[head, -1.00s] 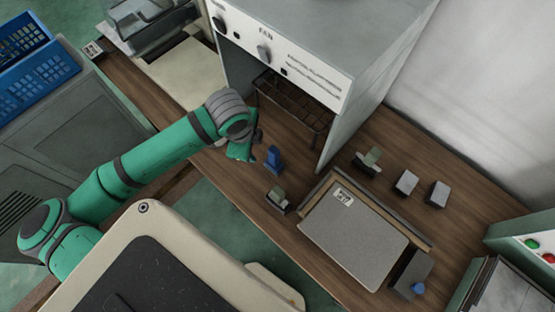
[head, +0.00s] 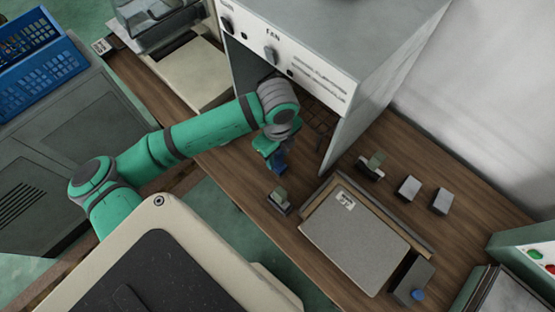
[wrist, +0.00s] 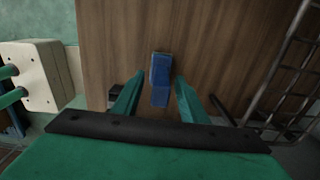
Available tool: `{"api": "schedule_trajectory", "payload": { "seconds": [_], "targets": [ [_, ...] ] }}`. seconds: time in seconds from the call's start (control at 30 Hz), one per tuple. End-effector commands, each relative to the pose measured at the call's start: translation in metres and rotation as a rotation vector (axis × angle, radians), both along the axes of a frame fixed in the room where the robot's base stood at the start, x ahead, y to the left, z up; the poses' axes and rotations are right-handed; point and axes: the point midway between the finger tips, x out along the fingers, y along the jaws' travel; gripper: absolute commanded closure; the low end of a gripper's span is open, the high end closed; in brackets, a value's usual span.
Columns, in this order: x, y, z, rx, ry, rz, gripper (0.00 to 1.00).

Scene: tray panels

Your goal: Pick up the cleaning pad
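A small upright blue block, which looks like the cleaning pad (head: 281,162), stands on the wooden bench just in front of the fan cabinet. In the head view my gripper partly covers it. In the wrist view the blue pad (wrist: 161,70) lies in line with the gap between my fingers. My gripper (wrist: 160,80) is open, with one green finger on each side of the pad. I cannot tell whether either finger touches it. In the head view my gripper (head: 273,148) is right beside and over the pad.
A cabinet (head: 325,50) marked FAN stands behind, with a dark wire rack (wrist: 296,75) at its opening. A small clamp (head: 279,201) sits close by on the bench. A grey panel (head: 355,245) lies to the right, with grey blocks (head: 409,187) beyond it.

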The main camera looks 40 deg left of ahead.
Motion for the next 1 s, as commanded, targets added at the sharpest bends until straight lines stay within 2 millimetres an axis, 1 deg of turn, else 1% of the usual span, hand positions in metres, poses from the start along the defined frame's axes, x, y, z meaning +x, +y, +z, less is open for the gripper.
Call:
{"api": "schedule_trajectory", "payload": {
  "seconds": [0.03, 0.13, 0.37, 0.4, 0.47, 0.5, 0.57, 0.87, 1.0],
  "targets": [
    [-0.0003, 0.0000, -0.0061, -0.002, 0.001, 0.003, 0.61],
    [0.0000, 0.0005, -0.0131, 0.000, 0.000, 0.003, 0.61],
    [0.0000, 0.0006, -0.0149, 0.000, -0.001, 0.002, 0.61],
    [0.0000, 0.0005, -0.0149, 0.000, -0.001, 0.002, 0.63],
    [0.0000, 0.0006, -0.0148, 0.000, -0.001, 0.002, 0.78],
    [0.0000, 0.0006, -0.0148, 0.000, -0.001, 0.002, 0.87],
    [0.0000, 0.0005, -0.0148, 0.000, -0.001, 0.002, 1.00],
    [0.0000, 0.0007, -0.0143, 0.001, -0.001, 0.002, 1.00],
    [-0.0003, 0.0017, -0.0110, 0.001, -0.002, 0.004, 1.00]
  ]
}}
